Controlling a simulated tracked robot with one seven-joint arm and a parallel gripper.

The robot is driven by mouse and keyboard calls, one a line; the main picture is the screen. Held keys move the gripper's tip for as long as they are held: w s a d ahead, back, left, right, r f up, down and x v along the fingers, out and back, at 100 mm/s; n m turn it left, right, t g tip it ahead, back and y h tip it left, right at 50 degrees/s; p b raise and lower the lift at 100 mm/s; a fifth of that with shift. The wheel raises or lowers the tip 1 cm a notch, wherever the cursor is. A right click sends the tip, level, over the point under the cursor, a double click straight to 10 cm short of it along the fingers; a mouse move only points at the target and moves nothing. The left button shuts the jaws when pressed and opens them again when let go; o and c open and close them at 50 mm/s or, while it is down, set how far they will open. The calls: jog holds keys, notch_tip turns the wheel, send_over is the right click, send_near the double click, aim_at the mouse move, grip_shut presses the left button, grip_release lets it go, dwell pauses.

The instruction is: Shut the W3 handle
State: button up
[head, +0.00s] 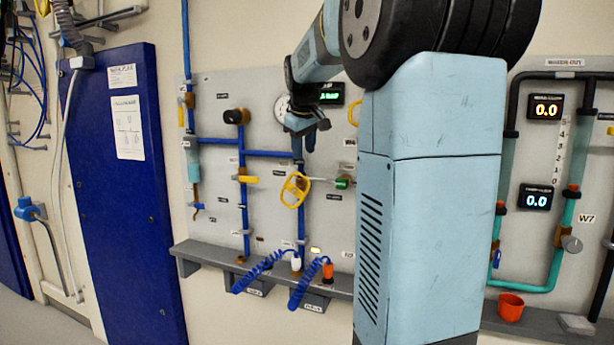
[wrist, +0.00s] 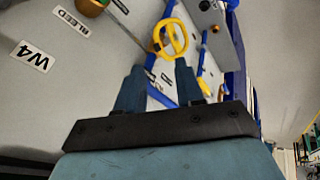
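No label reading W3 can be made out, so I cannot tell for sure which handle it is. A yellow oval handle (head: 295,190) sits on the wall panel's blue pipework in the head view. A yellow oval handle (wrist: 181,38) also shows beyond my fingertips in the wrist view. A small yellow lever (head: 248,179) is on the pipe to the left. Part of another yellow handle (head: 355,113) shows beside my arm, mostly hidden. My gripper (head: 307,135) is above the oval handle in the picture. In the wrist view my gripper (wrist: 158,72) has its fingers apart, with nothing held.
A W4 label (wrist: 32,56) and a BLEED label (wrist: 72,22) show in the wrist view. A grey shelf (head: 215,255) with blue coiled hoses (head: 308,286) runs below the panel. A blue door (head: 118,220) is left. An orange cup (head: 510,307) stands at right.

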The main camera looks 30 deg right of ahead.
aim_at(304, 176)
jog(key=x, duration=1)
jog(key=shift+d, duration=0.1)
grip_shut()
jog(key=shift+d, duration=0.25)
jog(key=shift+a, duration=0.1)
